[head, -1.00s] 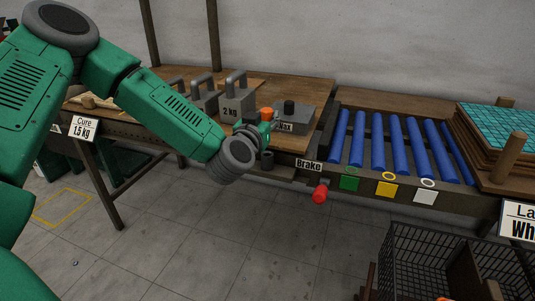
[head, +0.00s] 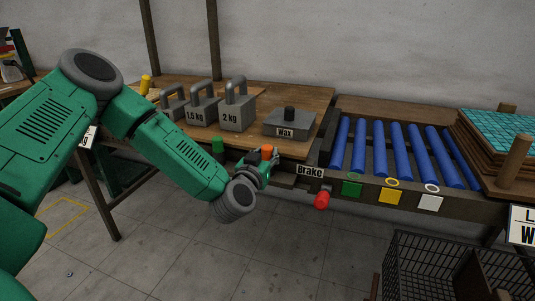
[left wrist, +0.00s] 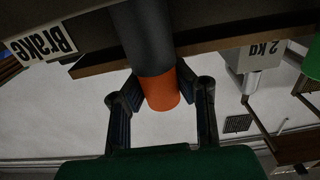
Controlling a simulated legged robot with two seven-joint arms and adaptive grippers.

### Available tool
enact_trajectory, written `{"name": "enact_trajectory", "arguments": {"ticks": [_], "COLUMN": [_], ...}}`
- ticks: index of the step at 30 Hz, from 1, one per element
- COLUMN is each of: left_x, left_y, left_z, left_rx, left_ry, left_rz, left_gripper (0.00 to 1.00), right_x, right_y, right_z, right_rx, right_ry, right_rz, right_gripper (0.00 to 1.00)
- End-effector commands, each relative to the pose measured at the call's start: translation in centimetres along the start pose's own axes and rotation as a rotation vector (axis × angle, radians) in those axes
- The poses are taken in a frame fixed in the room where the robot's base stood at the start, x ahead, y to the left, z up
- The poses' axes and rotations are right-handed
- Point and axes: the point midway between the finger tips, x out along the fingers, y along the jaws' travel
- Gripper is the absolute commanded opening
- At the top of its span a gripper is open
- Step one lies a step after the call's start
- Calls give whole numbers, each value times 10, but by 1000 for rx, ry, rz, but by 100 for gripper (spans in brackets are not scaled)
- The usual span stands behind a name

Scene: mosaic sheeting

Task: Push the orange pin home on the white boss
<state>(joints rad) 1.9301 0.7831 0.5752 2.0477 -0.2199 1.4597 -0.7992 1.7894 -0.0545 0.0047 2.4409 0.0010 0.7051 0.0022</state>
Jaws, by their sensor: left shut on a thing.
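My left gripper (head: 262,167) is shut on the orange pin (head: 267,150), in front of the bench's front edge and left of the Brake label. In the left wrist view the pin's orange end (left wrist: 160,90) sits between the two fingers, with a wide dark grey cylindrical part (left wrist: 143,38) beyond it. The white boss (head: 431,188) is a ring on the roller table's front rail, above a white square (head: 429,203). It is well to the right of the gripper and apart from the pin. My right gripper is out of view.
A yellow boss ring (head: 391,183) and a green square (head: 352,189) lie left of the white boss. A red brake knob (head: 322,200) sticks out from the front. A wire basket (head: 430,262) stands below.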

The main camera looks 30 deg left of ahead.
Motion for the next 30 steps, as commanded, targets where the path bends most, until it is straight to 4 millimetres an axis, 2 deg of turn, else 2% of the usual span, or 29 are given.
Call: {"name": "enact_trajectory", "arguments": {"ticks": [1, 2, 3, 12, 17, 24, 30], "left_x": [0, 0, 0, 0, -1, -56, -102], "left_y": [0, 0, 0, 0, 0, 8, 7], "left_z": [1, 1, 1, 2, 7, 1, 4], "left_rx": [1, 1, 1, 0, -2, 2, 1], "left_ry": [-1, -1, -1, -1, -2, -6, -5], "left_rz": [0, 0, 0, 0, 0, 6, 3], "left_gripper": [27, 38, 41, 41, 41, 41, 41], "right_x": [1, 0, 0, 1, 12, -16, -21], "right_y": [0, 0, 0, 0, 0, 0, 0], "right_z": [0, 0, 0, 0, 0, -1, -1], "right_rx": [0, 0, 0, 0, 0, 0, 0], "right_ry": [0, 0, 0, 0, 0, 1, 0], "right_rz": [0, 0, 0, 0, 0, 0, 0], "right_gripper": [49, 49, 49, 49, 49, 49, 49]}}
